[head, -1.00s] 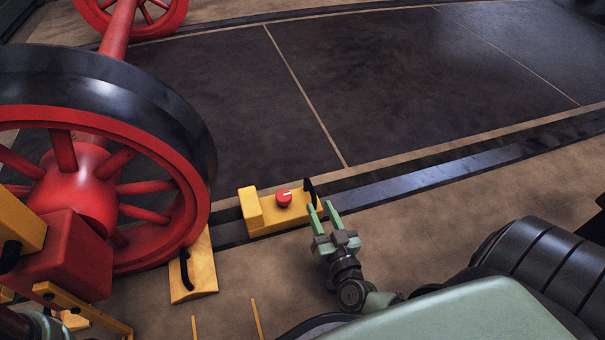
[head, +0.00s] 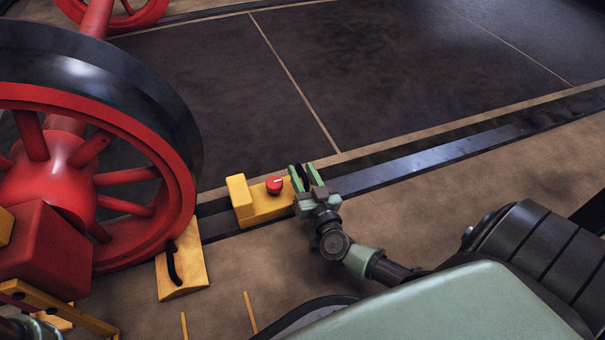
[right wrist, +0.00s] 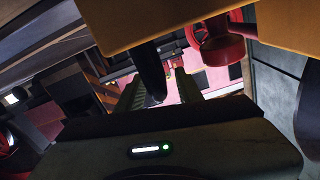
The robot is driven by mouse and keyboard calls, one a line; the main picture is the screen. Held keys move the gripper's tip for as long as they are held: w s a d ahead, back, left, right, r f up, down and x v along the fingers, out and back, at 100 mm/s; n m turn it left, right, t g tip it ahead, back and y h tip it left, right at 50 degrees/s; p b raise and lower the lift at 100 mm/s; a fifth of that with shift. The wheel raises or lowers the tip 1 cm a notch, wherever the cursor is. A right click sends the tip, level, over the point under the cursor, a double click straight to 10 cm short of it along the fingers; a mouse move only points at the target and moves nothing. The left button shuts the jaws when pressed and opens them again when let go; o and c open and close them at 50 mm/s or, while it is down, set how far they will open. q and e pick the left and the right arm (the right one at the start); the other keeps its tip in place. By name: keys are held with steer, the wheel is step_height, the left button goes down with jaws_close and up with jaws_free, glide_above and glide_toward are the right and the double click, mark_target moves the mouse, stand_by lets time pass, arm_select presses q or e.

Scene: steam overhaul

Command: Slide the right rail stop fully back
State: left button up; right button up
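The right rail stop (head: 240,202) is a yellow block on the dark rail, with a red knob (head: 274,185) on top and a black upright handle at its right end. My right gripper (head: 306,178) is at that right end, its two green fingers standing apart on either side of the handle. In the right wrist view the black handle (right wrist: 150,72) stands between the fingers, with gaps visible, so the gripper looks open around it. The rail stop's yellow body (right wrist: 180,22) fills the top of that view.
A large red wheel (head: 65,185) with a black tyre stands on the rail left of the stop. A yellow wedge (head: 195,268) with a black handle sits at its foot. The rail (head: 420,162) to the right of my gripper is clear.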

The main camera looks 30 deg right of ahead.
jaws_close()
steer(key=shift+a, duration=0.1)
stand_by(1.2)
